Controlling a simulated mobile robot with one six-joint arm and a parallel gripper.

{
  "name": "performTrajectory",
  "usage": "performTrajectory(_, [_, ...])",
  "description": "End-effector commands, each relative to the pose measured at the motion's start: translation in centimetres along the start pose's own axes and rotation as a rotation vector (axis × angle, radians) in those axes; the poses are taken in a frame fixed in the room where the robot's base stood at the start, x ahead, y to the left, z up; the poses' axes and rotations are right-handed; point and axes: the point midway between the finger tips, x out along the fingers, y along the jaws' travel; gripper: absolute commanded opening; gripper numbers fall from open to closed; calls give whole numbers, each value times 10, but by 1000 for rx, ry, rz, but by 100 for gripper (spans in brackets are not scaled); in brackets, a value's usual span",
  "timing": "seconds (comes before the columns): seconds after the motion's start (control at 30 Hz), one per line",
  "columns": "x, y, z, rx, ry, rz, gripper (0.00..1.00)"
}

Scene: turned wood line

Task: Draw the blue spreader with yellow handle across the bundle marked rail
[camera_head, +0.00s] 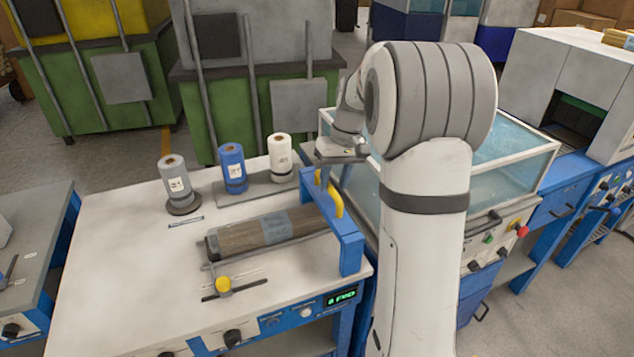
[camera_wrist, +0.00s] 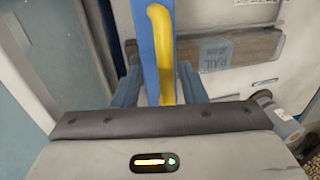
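The blue spreader (camera_head: 349,232) stands upright across the right end of the bundle, on the white table. Its curved yellow handle (camera_head: 331,194) faces up; the handle (camera_wrist: 163,50) is close in the wrist view. The brown wooden bundle (camera_head: 232,238) lies along the table with a grey-blue label, which reads RAIL in the wrist view (camera_wrist: 215,50). My gripper (camera_head: 335,172) is just above the spreader's handle. In the wrist view my gripper (camera_wrist: 158,80) has a finger on each side of the handle, apart, with no clear grip. My arm hides part of the spreader's surroundings.
Grey (camera_head: 175,180), blue (camera_head: 232,167) and white (camera_head: 280,158) rolls stand behind the bundle. A yellow-knobbed tool (camera_head: 223,284) lies in front of it. A glass-sided tank (camera_head: 530,160) is to the right. The table's left part is clear.

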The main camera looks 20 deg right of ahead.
Motion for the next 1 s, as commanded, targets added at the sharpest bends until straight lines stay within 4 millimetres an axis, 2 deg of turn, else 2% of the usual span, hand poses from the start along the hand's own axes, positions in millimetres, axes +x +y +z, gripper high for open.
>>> performTrajectory(0.27, [-3, -3, 0, -5, -3, -2, 38])
performTrajectory(0.7, [-68, -2, 1, -3, -2, -1, 38])
performTrajectory(0.83, [-76, -2, 2, -2, -2, -1, 38])
performTrajectory(1.0, [-77, -2, 2, -2, -3, -1, 38])
